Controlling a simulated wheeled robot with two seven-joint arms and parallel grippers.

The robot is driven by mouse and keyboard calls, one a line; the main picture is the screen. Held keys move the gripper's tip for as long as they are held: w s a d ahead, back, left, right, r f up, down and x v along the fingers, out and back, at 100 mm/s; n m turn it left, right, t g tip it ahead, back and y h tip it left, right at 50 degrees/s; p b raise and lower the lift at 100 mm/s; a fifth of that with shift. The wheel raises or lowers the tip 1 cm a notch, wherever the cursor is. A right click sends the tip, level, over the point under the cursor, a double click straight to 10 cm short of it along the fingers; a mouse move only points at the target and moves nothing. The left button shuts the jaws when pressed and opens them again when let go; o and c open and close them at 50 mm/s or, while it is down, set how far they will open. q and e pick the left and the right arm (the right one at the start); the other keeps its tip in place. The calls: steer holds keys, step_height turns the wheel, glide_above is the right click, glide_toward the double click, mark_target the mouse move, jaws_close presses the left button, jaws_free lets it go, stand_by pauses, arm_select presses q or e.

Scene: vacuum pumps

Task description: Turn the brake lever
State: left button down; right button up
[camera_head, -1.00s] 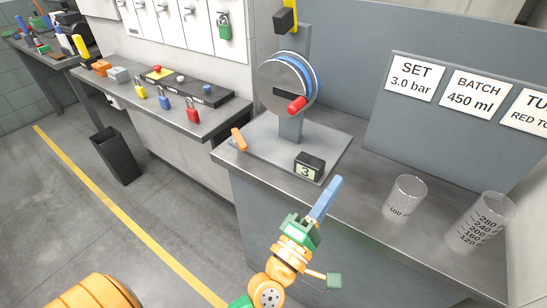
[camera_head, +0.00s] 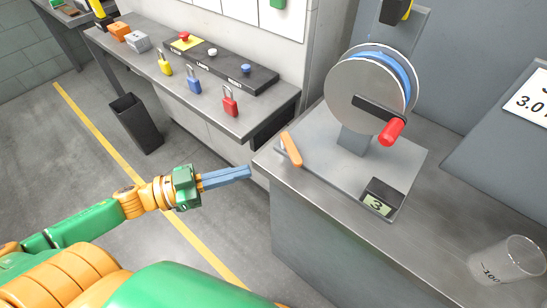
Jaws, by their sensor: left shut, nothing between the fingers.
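An orange lever (camera_head: 291,149) stands out at the left edge of the grey base plate of the reel; I take it for the brake lever. The reel (camera_head: 357,93) has a blue winding, a dark crank arm and a red crank handle (camera_head: 391,132). My left gripper (camera_head: 250,173) is shut and empty, its blue fingers together and pointing right. In the picture it is left of and below the orange lever, in front of the counter's left corner, and apart from the lever. My right gripper is not in view.
A counter box (camera_head: 382,198) reading 3 sits on the base plate (camera_head: 405,173). A glass beaker (camera_head: 507,262) stands at the lower right. A side bench holds padlocks (camera_head: 194,86) and a button panel (camera_head: 220,63). A dark bin (camera_head: 136,123) stands on the floor.

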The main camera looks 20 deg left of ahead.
mark_target(291, 157)
arm_select(q)
steer(key=x, duration=0.8)
steer(key=shift+w+a+p, duration=0.25)
steer(key=shift+w+p, duration=0.05)
steer(key=shift+w+d+f, duration=0.15)
steer(key=shift+w+d, duration=0.1)
steer(key=shift+d, duration=0.15)
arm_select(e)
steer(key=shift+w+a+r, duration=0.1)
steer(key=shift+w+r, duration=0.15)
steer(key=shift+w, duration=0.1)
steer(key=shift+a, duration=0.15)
